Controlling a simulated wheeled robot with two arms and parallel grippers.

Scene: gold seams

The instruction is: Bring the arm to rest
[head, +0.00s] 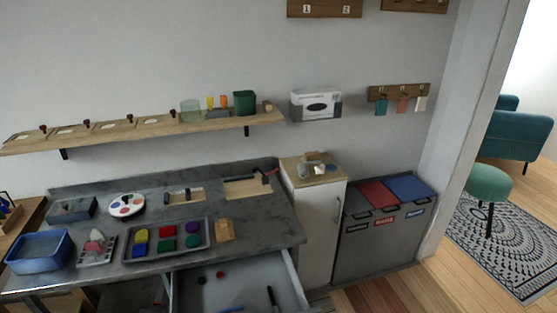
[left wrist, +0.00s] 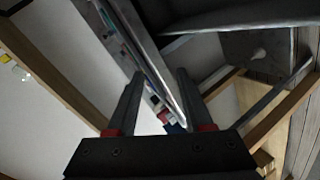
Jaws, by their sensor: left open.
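My left gripper (left wrist: 160,75) shows in the left wrist view with its two dark fingers apart and red parts at their bases. Nothing is held between the fingers. Behind them runs a long grey edge, steeply tilted in the picture, with small coloured things beside it. I cannot make out either gripper or arm clearly in the head view. My right gripper is not in view.
In the head view, a grey worktop (head: 75,182) carries a blue basin (head: 38,252), a tray of coloured blocks (head: 167,256) and a palette (head: 126,205). A drawer (head: 294,280) stands open below. A shelf (head: 150,130), white cabinet (head: 318,235) and bins (head: 380,240) surround it.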

